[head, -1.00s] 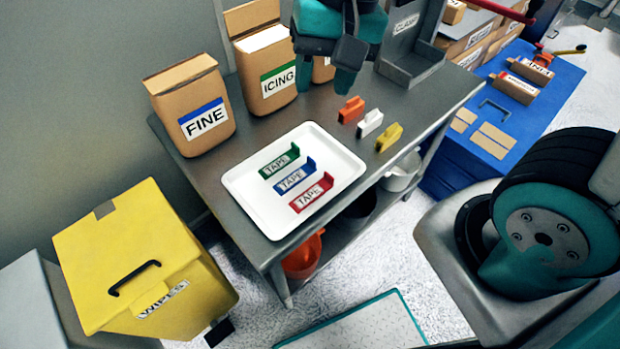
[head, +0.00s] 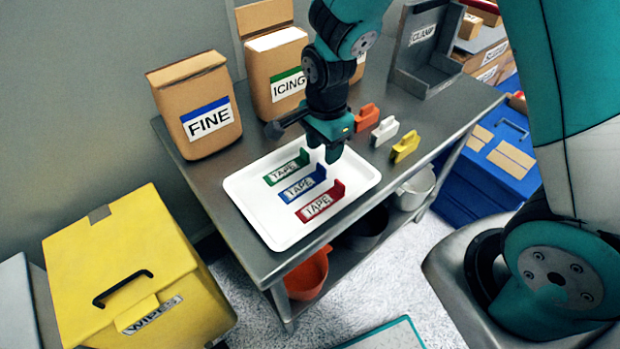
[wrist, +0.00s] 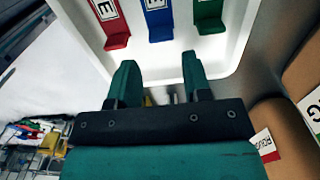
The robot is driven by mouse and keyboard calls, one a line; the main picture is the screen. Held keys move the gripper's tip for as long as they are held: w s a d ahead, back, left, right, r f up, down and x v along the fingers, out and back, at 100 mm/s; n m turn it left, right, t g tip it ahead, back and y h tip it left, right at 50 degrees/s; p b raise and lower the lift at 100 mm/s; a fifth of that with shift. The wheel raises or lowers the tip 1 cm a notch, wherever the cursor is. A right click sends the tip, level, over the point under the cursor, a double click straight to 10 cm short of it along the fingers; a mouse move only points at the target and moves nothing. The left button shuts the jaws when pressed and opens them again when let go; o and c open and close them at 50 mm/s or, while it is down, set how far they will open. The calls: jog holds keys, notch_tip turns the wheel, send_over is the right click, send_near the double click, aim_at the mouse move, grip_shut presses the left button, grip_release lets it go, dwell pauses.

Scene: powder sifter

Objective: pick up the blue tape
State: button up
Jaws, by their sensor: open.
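The blue tape (head: 302,185) lies in the white tray (head: 252,218) between the green tape (head: 286,168) and the red tape (head: 320,202). In the wrist view the blue tape (wrist: 157,20) is at the top middle, beyond my fingertips, with its upper part cut off by the frame. My gripper (head: 328,150) is above the tray's back right edge, close to the raised ends of the green and blue tapes. In the wrist view my gripper (wrist: 160,70) has its two fingers apart with nothing between them.
Orange (head: 367,117), white (head: 385,131) and yellow (head: 405,148) clips stand right of the tray. Boxes marked FINE (head: 196,110) and ICING (head: 275,75) stand behind it. A grey CLAMP holder (head: 425,50) is at the back right. The tray's front left is clear.

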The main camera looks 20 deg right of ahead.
aim_at(322, 165)
jog(key=shift+a+f, duration=0.15)
jog(key=shift+f, duration=2.95)
jog(key=c, duration=0.7)
